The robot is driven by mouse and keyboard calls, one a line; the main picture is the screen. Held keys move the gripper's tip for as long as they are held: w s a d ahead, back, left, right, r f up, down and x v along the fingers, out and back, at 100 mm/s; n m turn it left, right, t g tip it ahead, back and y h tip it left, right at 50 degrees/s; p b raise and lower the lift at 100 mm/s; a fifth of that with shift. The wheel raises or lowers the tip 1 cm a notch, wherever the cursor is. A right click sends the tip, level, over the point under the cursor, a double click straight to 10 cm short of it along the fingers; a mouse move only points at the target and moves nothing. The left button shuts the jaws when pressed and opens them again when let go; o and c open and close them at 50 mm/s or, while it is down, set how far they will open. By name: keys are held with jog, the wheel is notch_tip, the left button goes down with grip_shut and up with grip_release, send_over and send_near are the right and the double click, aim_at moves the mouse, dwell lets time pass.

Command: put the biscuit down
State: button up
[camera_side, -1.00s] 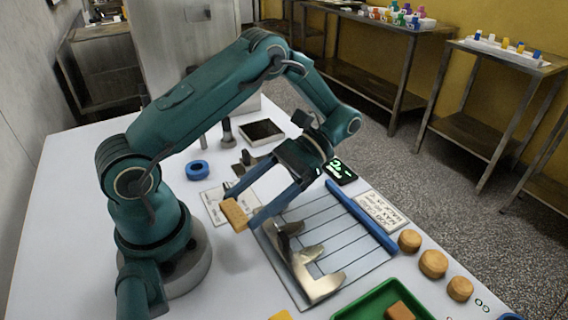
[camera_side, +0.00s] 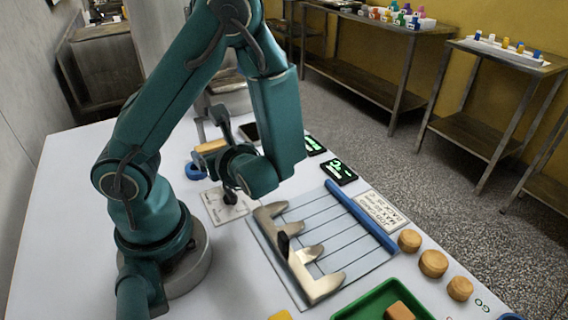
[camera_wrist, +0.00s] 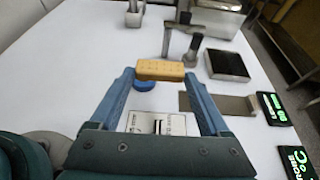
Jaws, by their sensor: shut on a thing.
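The biscuit (camera_wrist: 160,70) is a tan rectangular block with small dimples on top. My gripper (camera_wrist: 159,77) is shut on it, with one blue finger at each end. In the side view the biscuit (camera_side: 211,146) is partly hidden by my arm and is over the far part of the white table, near the blue ring. The biscuit looks raised off the table, but its exact height cannot be told.
Round wooden discs (camera_side: 433,263) stand at right. The wrist view shows a blue ring (camera_wrist: 144,86), a dark tray (camera_wrist: 227,65), and a printed card (camera_wrist: 150,123).

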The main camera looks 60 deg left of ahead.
aim_at(225, 186)
jog(key=shift+w+f, duration=0.1)
jog(key=shift+f, duration=3.85)
jog(key=shift+f, duration=0.15)
jog(key=o, duration=0.8)
